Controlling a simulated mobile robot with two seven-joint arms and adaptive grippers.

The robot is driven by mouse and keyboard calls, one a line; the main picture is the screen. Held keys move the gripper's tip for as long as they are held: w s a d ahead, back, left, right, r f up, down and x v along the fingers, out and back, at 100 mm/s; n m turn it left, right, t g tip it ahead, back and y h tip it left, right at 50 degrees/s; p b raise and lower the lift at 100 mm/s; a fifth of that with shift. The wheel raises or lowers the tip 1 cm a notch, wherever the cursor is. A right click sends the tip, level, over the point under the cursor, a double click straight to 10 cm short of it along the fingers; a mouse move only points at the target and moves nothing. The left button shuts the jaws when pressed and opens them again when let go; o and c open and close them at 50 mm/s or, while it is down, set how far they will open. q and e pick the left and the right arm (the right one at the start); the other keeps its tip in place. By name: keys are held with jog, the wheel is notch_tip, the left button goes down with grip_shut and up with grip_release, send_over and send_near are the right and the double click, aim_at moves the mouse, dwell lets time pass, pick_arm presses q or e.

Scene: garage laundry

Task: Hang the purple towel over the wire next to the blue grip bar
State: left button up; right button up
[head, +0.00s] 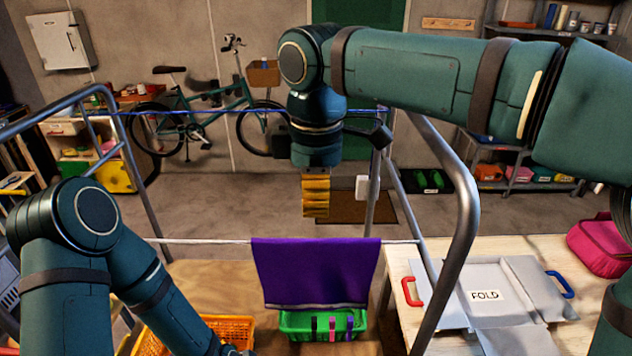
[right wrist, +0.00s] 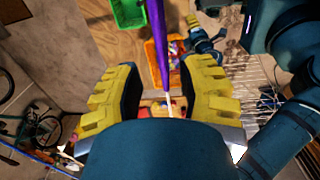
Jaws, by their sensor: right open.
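The purple towel (head: 316,270) hangs over the front white wire (head: 205,241), its lower edge in front of a green bin. My right gripper (head: 316,215) points down above and behind the towel in the head view, open and apart from it. In the right wrist view, the towel (right wrist: 160,45) is a thin purple strip beyond and between the spread yellow fingers (right wrist: 165,105). A blue wire (head: 220,111) crosses the rack farther back. My left gripper (head: 235,350) is low by the orange basket, partly cut off; its jaws are unclear.
Metal rack tubes (head: 462,190) stand on both sides. The green bin (head: 290,325) holds clothespins; an orange basket (head: 200,330) is to its left. At right, a table (head: 405,265) carries a grey FOLD board (head: 515,310) with red and blue handles (head: 562,284), and a pink basket (head: 600,250).

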aim_at(316, 240)
jog(key=shift+w+f+b, duration=0.3)
jog(key=shift+f, duration=0.55)
notch_tip(316, 240, down, 4)
jog(key=b, duration=0.3)
jog(key=shift+f+b, duration=0.25)
jog(key=shift+b, duration=0.15)
jog(key=shift+w+f+b, duration=0.1)
jog(key=shift+f+b, duration=1.2)
jog(key=shift+f, duration=1.05)
grip_shut()
